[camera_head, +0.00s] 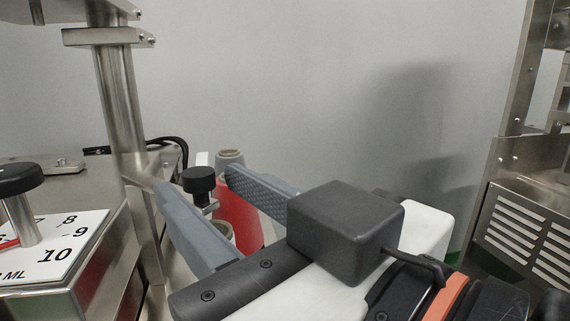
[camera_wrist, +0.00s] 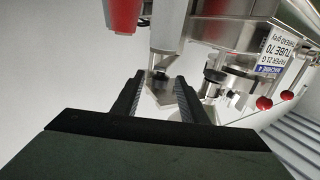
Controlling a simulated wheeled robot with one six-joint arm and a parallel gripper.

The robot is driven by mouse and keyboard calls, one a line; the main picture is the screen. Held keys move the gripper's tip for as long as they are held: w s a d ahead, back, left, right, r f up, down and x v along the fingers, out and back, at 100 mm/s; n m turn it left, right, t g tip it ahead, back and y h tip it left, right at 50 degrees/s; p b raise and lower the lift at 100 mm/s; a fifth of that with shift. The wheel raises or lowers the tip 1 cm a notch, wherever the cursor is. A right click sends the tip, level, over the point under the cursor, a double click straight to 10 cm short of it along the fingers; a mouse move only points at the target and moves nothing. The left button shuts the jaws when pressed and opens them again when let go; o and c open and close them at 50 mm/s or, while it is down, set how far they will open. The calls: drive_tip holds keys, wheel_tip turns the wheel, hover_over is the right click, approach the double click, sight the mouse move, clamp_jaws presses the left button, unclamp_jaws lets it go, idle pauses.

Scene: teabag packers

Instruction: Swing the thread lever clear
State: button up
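My gripper (camera_head: 199,182) is open, with its two grey fingers spread apart. A small black knob (camera_head: 201,186) on a metal fitting shows between the fingertips in the head view. I cannot tell for certain which part is the thread lever; any arm under the knob is mostly hidden by my gripper.
A red thread cone (camera_head: 238,207) stands close behind the fingers. A steel post (camera_head: 122,100) rises at the left, near a numbered dial plate (camera_head: 60,245) with a black knob (camera_head: 18,179). A steel machine with red ball knobs (camera_wrist: 264,103) fills the wrist view's right side.

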sight(184, 171)
drive_tip(key=shift+x, duration=3.25)
clamp_jaws()
